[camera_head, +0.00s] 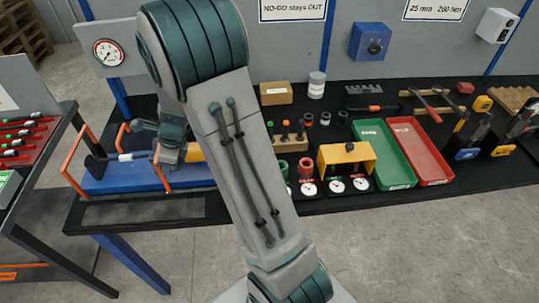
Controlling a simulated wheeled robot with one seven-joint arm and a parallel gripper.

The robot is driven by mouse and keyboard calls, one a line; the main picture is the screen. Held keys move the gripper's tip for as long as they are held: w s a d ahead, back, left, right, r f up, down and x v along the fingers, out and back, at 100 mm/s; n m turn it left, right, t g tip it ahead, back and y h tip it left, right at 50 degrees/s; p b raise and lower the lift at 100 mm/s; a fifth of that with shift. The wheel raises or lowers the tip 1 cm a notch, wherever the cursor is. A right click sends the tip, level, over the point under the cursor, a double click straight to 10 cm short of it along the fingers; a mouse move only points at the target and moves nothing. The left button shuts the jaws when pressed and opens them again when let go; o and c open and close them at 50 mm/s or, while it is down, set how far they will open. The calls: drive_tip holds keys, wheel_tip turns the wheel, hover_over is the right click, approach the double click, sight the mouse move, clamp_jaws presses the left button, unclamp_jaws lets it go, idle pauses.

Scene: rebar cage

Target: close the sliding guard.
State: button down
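A blue bench fixture (120,181) stands at the left of the dark workbench, with orange bar frames (72,158) rising from it. A light rod with a blue part (127,157) lies across it, and a yellow piece (195,152) shows just behind my arm. I cannot tell for sure which part is the sliding guard. My gripper (168,160) points down over the right part of the fixture, close to the rod and an orange bar. Its fingertips are small and dark, so their opening and any contact are unclear. My arm hides the fixture's right end.
To the right stand a yellow cover (348,156) by several dial gauges, a green tray (384,150) and a red tray (420,150). A side table (35,150) stands left. The grey floor in front is clear.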

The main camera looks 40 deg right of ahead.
drive_tip(key=shift+a+r, duration=0.1)
drive_tip(key=shift+a, duration=0.15)
drive_tip(key=shift+d, duration=0.1)
drive_tip(key=s+d+r+b, duration=0.1)
drive_tip(key=s+d+r, duration=0.3)
drive_tip(key=r, duration=0.5)
drive_tip(key=d, duration=0.2)
drive_tip(key=shift+s+d, duration=0.15)
drive_tip(key=shift+d, duration=0.25)
